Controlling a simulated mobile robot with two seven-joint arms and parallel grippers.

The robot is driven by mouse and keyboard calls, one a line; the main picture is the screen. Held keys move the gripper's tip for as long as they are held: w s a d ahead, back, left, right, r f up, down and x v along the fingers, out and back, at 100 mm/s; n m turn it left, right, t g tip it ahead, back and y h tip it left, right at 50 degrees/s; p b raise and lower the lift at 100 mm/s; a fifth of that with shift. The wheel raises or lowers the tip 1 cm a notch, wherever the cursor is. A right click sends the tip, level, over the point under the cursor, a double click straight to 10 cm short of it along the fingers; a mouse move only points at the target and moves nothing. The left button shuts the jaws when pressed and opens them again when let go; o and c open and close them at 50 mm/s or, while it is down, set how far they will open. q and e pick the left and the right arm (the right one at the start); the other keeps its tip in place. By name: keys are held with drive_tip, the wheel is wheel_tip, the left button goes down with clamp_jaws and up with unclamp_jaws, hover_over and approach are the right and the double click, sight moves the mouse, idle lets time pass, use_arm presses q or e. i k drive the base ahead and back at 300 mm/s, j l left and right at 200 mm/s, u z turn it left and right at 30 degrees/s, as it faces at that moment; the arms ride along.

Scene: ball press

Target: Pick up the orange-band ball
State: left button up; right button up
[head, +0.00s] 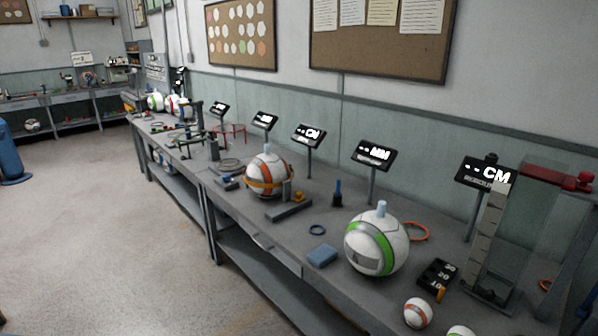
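A large white ball with an orange band (262,181) sits on the workbench (232,205) near the middle of the head view. It has a pale blue plug on top. A small white ball with an orange band (418,313) lies near the bench's front edge at the lower right. A large white ball with a green band (385,251) stands between them. Neither of my grippers shows in the head view.
Display stands, one of them a CM display (484,174), line the bench's back. A grey block (289,211), blue block (322,256), dark weight tray (438,274), and stepped column (489,245) stand on the bench.

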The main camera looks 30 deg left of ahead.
sight(267, 167)
drive_tip(key=i+j+z, duration=0.1)
drive_tip(key=j, duration=0.2)
drive_tip(key=i+j+z, duration=0.1)
drive_tip(key=j, duration=0.25)
drive_tip(key=i+j+z, duration=0.25)
drive_tip(key=i+j, duration=0.15)
drive_tip(key=j, duration=0.3)
drive_tip(key=i+j+z, duration=0.1)
drive_tip(key=j, duration=0.25)
drive_tip(key=i+j, duration=0.1)
drive_tip(key=j, duration=0.3)
drive_tip(key=i+j, duration=0.1)
drive_tip(key=j, duration=0.25)
drive_tip(key=i+j, duration=0.15)
drive_tip(key=j, duration=0.25)
drive_tip(key=i+j, duration=0.1)
drive_tip(key=j, duration=0.25)
drive_tip(key=i+j, duration=0.1)
drive_tip(key=j, duration=0.3)
drive_tip(key=i+j, duration=0.1)
drive_tip(key=j, duration=0.25)
drive_tip(key=i+z, duration=0.05)
